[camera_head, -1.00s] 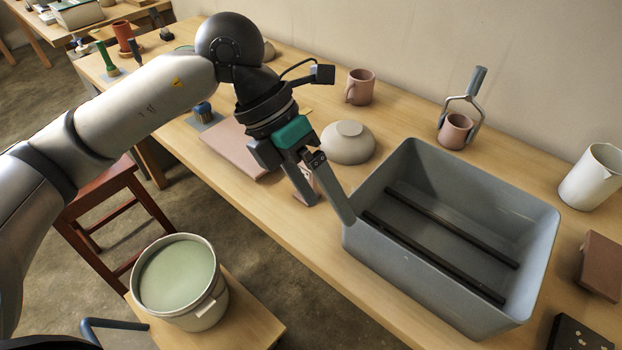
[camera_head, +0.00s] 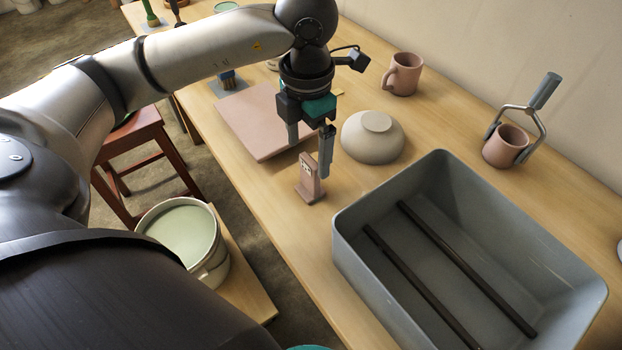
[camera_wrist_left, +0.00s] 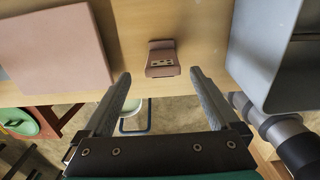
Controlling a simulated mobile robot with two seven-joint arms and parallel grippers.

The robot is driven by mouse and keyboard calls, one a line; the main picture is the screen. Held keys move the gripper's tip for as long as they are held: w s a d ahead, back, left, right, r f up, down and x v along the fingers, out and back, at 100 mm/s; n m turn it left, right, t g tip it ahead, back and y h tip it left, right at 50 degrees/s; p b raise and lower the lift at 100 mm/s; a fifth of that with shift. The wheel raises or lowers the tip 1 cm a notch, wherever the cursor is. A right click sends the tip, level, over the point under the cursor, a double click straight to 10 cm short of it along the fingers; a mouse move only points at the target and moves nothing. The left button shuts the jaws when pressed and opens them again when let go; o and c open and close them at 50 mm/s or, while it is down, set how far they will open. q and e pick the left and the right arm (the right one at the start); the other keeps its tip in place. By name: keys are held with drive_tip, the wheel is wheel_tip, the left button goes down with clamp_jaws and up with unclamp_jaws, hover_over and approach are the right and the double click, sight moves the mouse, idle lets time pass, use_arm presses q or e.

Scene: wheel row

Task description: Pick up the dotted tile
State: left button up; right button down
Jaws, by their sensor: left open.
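The dotted tile (camera_head: 308,183) is a small pinkish-brown upright piece with a foot and a pale patch of dark dots near its top. It stands on the wooden table near the front edge. In the left wrist view the tile (camera_wrist_left: 162,60) shows ahead, between the lines of the two fingers. My left gripper (camera_head: 309,156) is open and empty, pointing down just behind and above the tile, with one finger to each side in the wrist view (camera_wrist_left: 160,76). I see no contact with the tile. My right gripper is not in view.
A grey tub (camera_head: 345,240) with two dark bars stands to the right. An upturned bowl (camera_head: 372,140) is behind the tile, and a pink slab (camera_head: 255,125) lies to its left. Mugs (camera_head: 403,75) stand farther back. A bucket (camera_head: 205,265) is below the table's front edge.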

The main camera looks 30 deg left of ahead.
sight(310, 175)
use_arm(q)
wheel_tip(310, 175, down, 2)
drive_tip(key=shift+f, duration=0.35)
drive_tip(key=f, duration=0.2)
drive_tip(key=f+b, duration=0.1)
drive_tip(key=shift+d+f+b, duration=0.2)
drive_tip(key=shift+f+b, duration=0.1)
drive_tip(key=shift+f, duration=0.45)
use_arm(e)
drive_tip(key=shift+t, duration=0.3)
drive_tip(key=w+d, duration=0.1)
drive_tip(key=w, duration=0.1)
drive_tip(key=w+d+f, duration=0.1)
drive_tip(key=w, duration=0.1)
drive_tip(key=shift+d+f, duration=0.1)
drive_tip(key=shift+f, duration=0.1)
use_arm(q)
drive_tip(key=shift+c, duration=0.2)
drive_tip(key=shift+c, duration=0.8)
drive_tip(key=c, duration=1.2)
drive_tip(key=shift+c, duration=0.4)
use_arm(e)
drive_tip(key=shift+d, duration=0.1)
